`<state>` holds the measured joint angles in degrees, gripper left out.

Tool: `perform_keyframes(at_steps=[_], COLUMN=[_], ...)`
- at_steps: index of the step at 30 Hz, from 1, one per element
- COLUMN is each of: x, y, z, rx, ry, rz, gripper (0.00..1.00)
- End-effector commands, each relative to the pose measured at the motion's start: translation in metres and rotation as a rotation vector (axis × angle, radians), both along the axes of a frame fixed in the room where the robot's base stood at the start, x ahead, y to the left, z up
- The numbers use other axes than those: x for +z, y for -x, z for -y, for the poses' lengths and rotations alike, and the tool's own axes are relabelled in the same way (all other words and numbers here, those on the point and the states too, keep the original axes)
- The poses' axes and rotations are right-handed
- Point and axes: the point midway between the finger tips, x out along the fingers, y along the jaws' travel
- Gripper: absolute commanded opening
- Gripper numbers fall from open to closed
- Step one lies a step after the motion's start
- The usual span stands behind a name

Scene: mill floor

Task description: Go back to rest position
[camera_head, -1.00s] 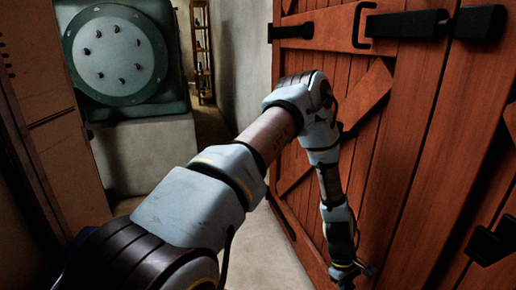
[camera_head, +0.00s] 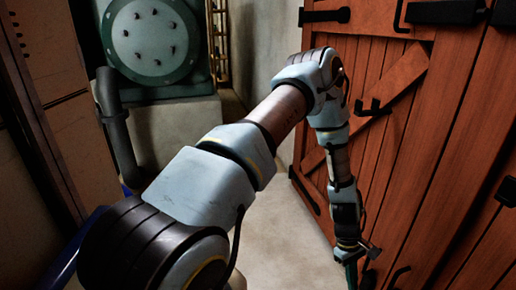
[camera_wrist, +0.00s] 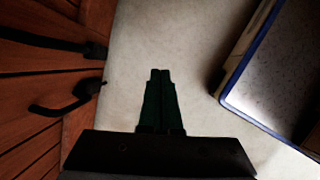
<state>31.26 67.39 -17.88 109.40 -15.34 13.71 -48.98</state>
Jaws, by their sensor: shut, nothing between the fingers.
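My gripper (camera_wrist: 160,76) points down over the pale floor in the wrist view, its two dark green fingers together with nothing between them. In the head view my arm reaches forward and bends down at its far end. The gripper (camera_head: 352,276) shows there only in part at the bottom edge, close to the red-brown wooden door (camera_head: 405,130).
The door has black hinges and handles, one handle (camera_wrist: 68,97) near my gripper in the wrist view. A blue-rimmed tray or bin (camera_wrist: 262,127) lies to the right there. A green round machine cover (camera_head: 152,40) and grey pipe (camera_head: 118,130) stand at left. Bare floor (camera_head: 275,225) lies between.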

Motion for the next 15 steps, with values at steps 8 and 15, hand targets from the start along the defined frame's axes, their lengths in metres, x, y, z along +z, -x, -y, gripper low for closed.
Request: perform_keyframes(at_steps=[8, 15], x=[0.030, 0.076], y=[-0.027, -0.061], z=[-0.020, -0.054], rx=[-0.050, -0.124], ry=[0.013, 0.024], rz=[0.053, 0.132], gripper=[0.00, 0.00])
